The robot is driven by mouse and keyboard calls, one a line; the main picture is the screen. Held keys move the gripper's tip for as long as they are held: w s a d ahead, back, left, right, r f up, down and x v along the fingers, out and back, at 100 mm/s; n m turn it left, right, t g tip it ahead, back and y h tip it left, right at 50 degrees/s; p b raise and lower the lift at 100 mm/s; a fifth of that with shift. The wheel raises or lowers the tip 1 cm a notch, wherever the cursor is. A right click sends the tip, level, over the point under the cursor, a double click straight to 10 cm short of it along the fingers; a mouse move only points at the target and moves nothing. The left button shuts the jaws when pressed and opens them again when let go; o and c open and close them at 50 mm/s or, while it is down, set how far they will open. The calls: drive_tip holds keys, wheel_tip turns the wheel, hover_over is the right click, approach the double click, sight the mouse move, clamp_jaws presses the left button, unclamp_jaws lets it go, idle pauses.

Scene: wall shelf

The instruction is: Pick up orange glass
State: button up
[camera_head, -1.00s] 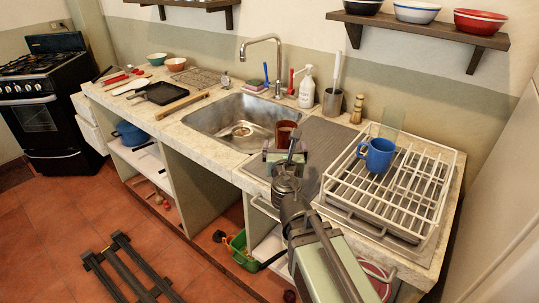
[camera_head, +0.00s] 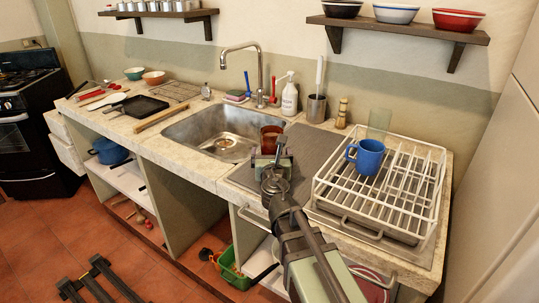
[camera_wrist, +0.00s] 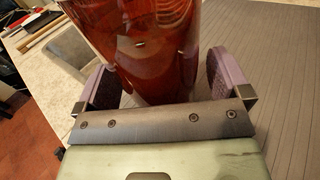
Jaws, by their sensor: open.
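The orange glass (camera_head: 271,139), a see-through reddish-brown tumbler, stands upright on the grey ribbed mat beside the sink. My gripper (camera_head: 271,160) is right in front of it, low over the counter, and hides its lower part in the head view. In the wrist view the glass (camera_wrist: 150,45) fills the upper middle. My open gripper (camera_wrist: 156,80) has one purple-padded finger on each side of it. The glass sits between the fingers; a small gap shows at the right, and I cannot tell whether the left finger touches it.
A white dish rack (camera_head: 385,190) with a blue mug (camera_head: 367,157) stands at the right. The sink (camera_head: 220,130) and tap (camera_head: 250,60) are to the left and behind. A soap bottle (camera_head: 289,97) and utensil cup (camera_head: 316,108) stand behind the glass.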

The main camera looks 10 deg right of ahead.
drive_tip(key=shift+w, duration=0.45)
drive_tip(key=shift+s+d, duration=0.1)
drive_tip(key=shift+s, duration=0.05)
drive_tip(key=shift+c, duration=0.3)
drive_tip(key=c, duration=1.4)
drive_tip(key=shift+o, duration=0.2)
drive_tip(key=shift+r, duration=0.15)
wheel_tip(320, 180, up, 20)
drive_tip(key=p, duration=2)
